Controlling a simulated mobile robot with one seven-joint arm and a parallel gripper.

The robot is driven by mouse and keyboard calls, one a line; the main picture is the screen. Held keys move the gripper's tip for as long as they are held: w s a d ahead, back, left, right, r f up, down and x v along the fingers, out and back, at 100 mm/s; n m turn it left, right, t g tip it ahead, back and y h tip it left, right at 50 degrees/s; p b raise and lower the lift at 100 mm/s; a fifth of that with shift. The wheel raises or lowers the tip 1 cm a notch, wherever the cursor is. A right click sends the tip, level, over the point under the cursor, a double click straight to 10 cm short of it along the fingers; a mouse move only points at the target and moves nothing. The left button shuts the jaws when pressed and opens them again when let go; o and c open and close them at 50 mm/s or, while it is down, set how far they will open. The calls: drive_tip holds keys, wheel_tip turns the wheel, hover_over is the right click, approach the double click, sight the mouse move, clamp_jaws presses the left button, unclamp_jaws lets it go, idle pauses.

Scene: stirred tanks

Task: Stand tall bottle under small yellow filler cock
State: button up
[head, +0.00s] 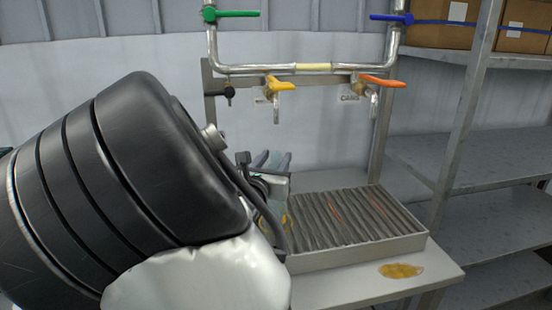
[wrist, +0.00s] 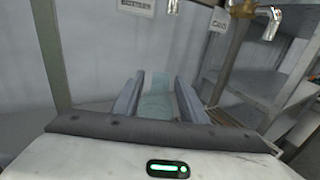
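The small yellow filler cock (head: 280,85) is on the pipe frame, its spout pointing down above the left part of the slatted drip tray (head: 415,240). My gripper (head: 270,165) is at the tray's left end, below that cock, partly hidden by my arm. In the wrist view, a pale, see-through greenish bottle (wrist: 158,97) stands between my gripper's two fingers (wrist: 158,105), which appear closed on its sides. Its lower part is hidden by my gripper body. A metal spout tip (wrist: 173,6) shows above it, slightly to the right.
An orange-handled cock (head: 378,81) is to the right, its spout also in the wrist view (wrist: 271,23). Green (head: 237,13) and blue (head: 391,17) valve handles are above. A brown puddle (head: 401,271) lies on the bench before the tray. Metal shelves (head: 480,165) stand right.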

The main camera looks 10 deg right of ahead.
drive_tip(key=p+v, duration=0.2)
drive_tip(key=v, duration=0.9)
drive_tip(key=s+d+f+m+g, duration=0.4)
drive_tip(key=s+d+m+g, duration=0.2)
drive_tip(key=s+d+m, duration=0.25)
drive_tip(key=s+d+f+m+g, duration=0.3)
drive_tip(key=s+d+m+g, duration=0.35)
drive_tip(key=d+m, duration=0.2)
drive_tip(key=s+a+r+m+t+y, duration=0.1)
drive_tip(key=s+a+r+m+y, duration=0.2)
drive_tip(key=s+a+m+y, duration=0.1)
drive_tip(key=s+a+r+m+t+y, duration=0.1)
drive_tip(key=s+a+r+m+y, duration=0.2)
drive_tip(key=a+m, duration=0.4)
drive_tip(key=s+m+y, duration=0.1)
drive_tip(key=s+m, duration=0.1)
drive_tip(key=shift+s+a+m, duration=0.15)
drive_tip(key=shift+a+m, duration=0.1)
drive_tip(key=shift+m, duration=0.05)
drive_tip(key=shift+r, duration=0.15)
